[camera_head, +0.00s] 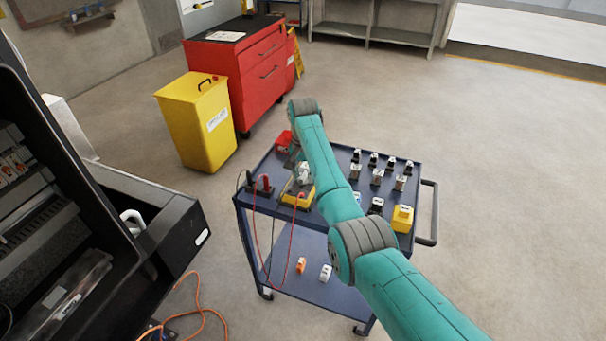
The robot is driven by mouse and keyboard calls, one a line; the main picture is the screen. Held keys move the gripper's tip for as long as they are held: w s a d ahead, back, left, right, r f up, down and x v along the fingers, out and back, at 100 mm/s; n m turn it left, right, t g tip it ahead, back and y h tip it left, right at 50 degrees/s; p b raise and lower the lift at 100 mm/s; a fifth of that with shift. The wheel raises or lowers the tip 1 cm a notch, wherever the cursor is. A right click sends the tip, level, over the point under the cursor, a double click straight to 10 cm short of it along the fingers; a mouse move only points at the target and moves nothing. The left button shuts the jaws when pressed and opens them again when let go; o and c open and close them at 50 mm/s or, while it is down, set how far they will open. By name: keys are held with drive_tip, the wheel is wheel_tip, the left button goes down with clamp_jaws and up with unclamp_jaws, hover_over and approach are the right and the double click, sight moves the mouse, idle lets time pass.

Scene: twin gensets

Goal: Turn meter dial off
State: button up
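A yellow instrument that looks like the meter (291,200) lies on the left front part of the blue cart's top. A red lead runs from it, and its upper part is largely covered by my gripper and a pale object. I cannot make out the dial or its setting. My gripper (300,172) is at the end of the teal arm, just above or beside the meter. Its fingers are small and partly hidden by the arm, so I cannot tell whether they are open or touching anything.
The blue cart (250,207) carries several small black and white devices (376,176), a yellow box (402,220) and a red item (283,141). Red and black leads hang at its left. A black cabinet (160,225) stands left; a yellow bin (196,120) and red tool chest (240,70) stand behind.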

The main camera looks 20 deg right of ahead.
clamp_jaws()
drive_tip(key=shift+n, duration=0.4)
drive_tip(key=n, duration=0.3)
drive_tip(key=shift+d+n, duration=0.1)
drive_tip(key=shift+n, duration=0.3)
drive_tip(key=n, duration=0.4)
drive_tip(key=shift+d, duration=0.1)
drive_tip(key=n, duration=0.5)
drive_tip(key=shift+d, duration=0.1)
drive_tip(key=n, duration=0.4)
drive_tip(key=shift+n, duration=0.3)
